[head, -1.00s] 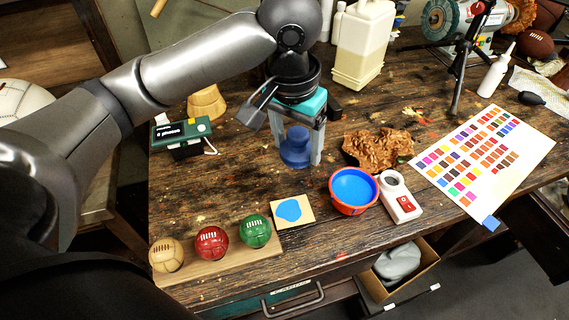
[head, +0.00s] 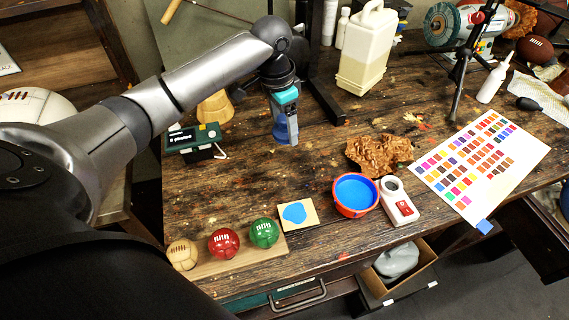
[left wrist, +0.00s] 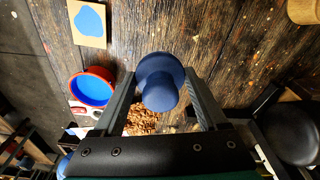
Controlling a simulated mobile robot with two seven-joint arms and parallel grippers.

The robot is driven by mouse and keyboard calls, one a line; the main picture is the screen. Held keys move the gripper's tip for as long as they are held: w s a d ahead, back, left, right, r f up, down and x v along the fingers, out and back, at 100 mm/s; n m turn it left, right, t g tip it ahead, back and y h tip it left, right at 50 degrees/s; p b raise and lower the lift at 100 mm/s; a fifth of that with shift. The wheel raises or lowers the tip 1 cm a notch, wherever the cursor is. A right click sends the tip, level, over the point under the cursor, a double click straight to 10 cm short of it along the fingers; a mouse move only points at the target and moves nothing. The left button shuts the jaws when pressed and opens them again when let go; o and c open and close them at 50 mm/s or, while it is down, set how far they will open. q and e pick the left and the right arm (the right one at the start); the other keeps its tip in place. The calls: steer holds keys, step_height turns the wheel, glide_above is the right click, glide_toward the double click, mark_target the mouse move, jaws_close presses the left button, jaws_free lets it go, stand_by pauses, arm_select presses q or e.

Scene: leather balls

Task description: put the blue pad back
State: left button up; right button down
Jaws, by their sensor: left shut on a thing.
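The blue pad (head: 281,130), dark blue and round with a knob, is between the fingers of my left gripper (head: 286,136). In the left wrist view the pad (left wrist: 160,68) shows its wide disc beyond the knob, and the fingers of the gripper (left wrist: 162,85) close on it from both sides. I cannot tell how far it is above the table. A tan square card with a blue patch (head: 295,214) lies near the front edge, and a red bowl of blue paint (head: 355,193) stands to its right. My right gripper is not in view.
Tan, red and green balls (head: 224,243) sit on a wooden board at the front left. A green device (head: 194,139) stands left of the gripper. Crumpled brown leather (head: 379,153) and a white jug (head: 366,50) are to the right. The table's middle is clear.

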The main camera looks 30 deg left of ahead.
mark_target(286, 170)
arm_select(q)
step_height(286, 170, down, 13)
steer(key=shift+r+b, duration=0.1)
steer(key=shift+b, duration=0.95)
steer(key=o, duration=1.1)
steer(key=shift+f, duration=0.2)
steer(key=r, duration=0.4)
steer(key=s+r+p, duration=0.1)
steer(key=r, duration=0.3)
steer(key=r+p, duration=0.1)
steer(key=r, duration=0.3)
steer(key=shift+s+a+r, duration=0.15)
steer(key=shift+a, duration=0.15)
